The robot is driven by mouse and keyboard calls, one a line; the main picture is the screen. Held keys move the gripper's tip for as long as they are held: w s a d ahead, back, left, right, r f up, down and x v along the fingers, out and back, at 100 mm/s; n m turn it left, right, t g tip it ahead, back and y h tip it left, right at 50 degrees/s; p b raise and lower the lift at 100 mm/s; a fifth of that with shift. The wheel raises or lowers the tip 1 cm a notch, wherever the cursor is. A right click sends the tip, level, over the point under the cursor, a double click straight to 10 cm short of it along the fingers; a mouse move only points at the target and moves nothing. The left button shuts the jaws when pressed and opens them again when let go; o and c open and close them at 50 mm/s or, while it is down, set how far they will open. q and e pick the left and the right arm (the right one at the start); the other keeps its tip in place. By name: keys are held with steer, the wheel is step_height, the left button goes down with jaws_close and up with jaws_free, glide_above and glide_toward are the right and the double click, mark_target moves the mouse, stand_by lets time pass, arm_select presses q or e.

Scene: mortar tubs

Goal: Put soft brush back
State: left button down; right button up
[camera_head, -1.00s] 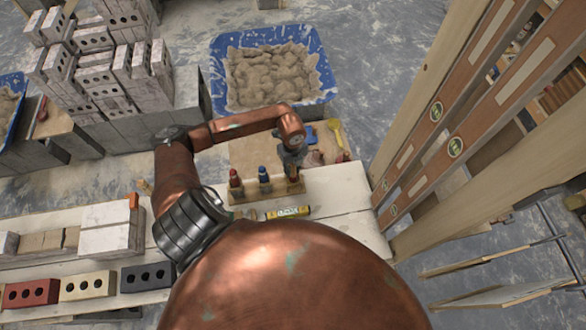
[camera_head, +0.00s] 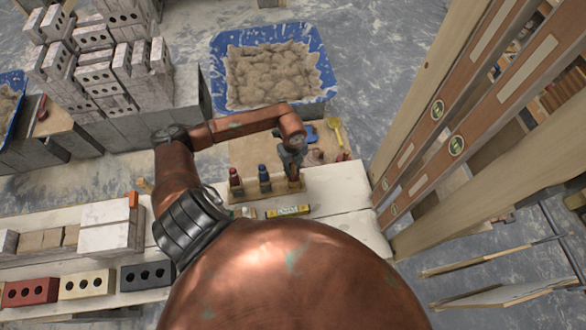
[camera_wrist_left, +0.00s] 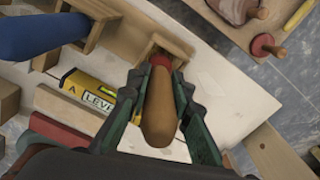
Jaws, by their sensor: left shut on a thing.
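The soft brush shows in the left wrist view as a tan wooden handle (camera_wrist_left: 160,112) with a red end. My left gripper (camera_wrist_left: 158,95) is shut on this handle, one finger on each side. The red end is at an open slot of the wooden rack (camera_wrist_left: 178,46); I cannot tell how deep it sits. In the head view the rack (camera_head: 283,192) stands on the pale bench, and my left gripper (camera_head: 291,160) is over its right end. The held brush is mostly hidden there. My right gripper is not in view.
A red-topped tool (camera_head: 236,180) and a blue-topped tool (camera_head: 265,178) stand in the rack's other slots. A yellow level (camera_head: 287,211) lies in front. A blue mortar tub (camera_head: 330,75) is behind. Tall planks (camera_head: 440,125) rise at the right.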

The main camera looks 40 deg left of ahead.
arm_select(q)
steer(key=shift+f, duration=0.1)
steer(key=c, duration=1.7)
jaws_free()
steer(key=shift+o, duration=0.2)
step_height(320, 180, up, 12)
steer(key=shift+r, duration=0.1)
